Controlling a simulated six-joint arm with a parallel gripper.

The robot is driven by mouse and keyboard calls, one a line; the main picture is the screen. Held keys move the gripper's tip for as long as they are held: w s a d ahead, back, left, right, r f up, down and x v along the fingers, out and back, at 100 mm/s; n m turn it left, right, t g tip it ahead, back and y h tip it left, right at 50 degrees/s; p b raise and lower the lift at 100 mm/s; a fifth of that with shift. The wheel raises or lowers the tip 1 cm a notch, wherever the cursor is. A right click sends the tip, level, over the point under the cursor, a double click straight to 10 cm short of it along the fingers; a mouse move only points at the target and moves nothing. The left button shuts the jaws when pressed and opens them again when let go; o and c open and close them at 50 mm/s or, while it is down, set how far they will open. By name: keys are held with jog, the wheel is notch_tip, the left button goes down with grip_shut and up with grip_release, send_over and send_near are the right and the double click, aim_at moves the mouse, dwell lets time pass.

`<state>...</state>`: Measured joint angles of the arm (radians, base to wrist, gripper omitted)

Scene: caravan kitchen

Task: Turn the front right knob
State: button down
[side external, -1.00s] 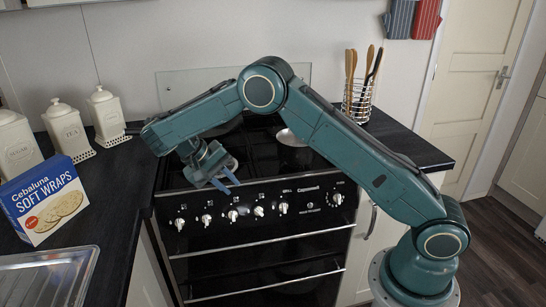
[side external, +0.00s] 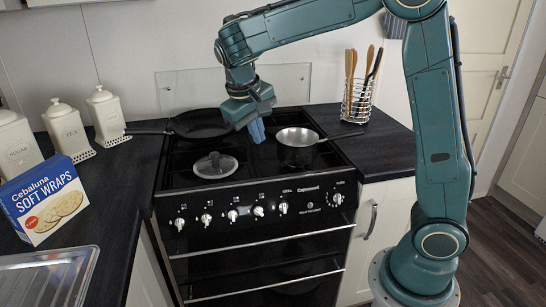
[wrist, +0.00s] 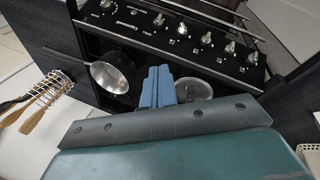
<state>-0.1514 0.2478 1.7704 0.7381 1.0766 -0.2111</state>
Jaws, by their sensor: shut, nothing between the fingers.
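The black cooker front carries a row of silver knobs. At the right end in the side view is the timer-like knob (side external: 337,199), apart from the others; left of it are the knob (side external: 283,208) below a label and another knob (side external: 258,211). The row also shows in the wrist view, reversed, with one knob (wrist: 158,19) near the top middle. Which one the task means, I cannot tell for sure. My gripper (side external: 257,137) points down over the hob, behind the knob row and apart from it. Its blue fingers are together and empty, also in the wrist view (wrist: 157,78).
An open saucepan (side external: 297,147) stands right of my gripper. A glass-lidded pan (side external: 215,166) is at front left, a dark frying pan (side external: 200,123) at back left. A utensil basket (side external: 358,101) stands on the right worktop. Space before the knobs, above the oven handle (side external: 262,240), is clear.

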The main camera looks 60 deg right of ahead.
jog(key=shift+s+a+r+n+t+y, duration=0.6)
jog(key=shift+s+a+r+t+y, duration=0.4)
jog(key=shift+s, duration=2.95)
jog(key=shift+s+a+r+n+t+y, duration=0.7)
jog(key=shift+s+t, duration=0.5)
jog(key=shift+s, duration=2.7)
jog(key=w+d+f+m+g+y, duration=0.1)
jog(key=w+d+f+m+y, duration=0.3)
jog(key=w+d+f, duration=1)
jog(key=shift+d+f+m+y, duration=0.3)
jog(key=shift+d+f+y, duration=0.35)
jog(key=shift+d+y, duration=0.25)
jog(key=shift+a+f+g, duration=0.1)
jog(key=shift+g, duration=0.2)
send_near(258, 208)
jog(key=x, duration=0.4)
jog(key=shift+s+a+f, duration=0.15)
jog(key=shift+s+f, duration=0.05)
jog(key=shift+s, duration=0.1)
jog(key=shift+w+a+f, duration=0.35)
jog(key=shift+a+f, duration=0.1)
jog(key=shift+a, duration=0.15)
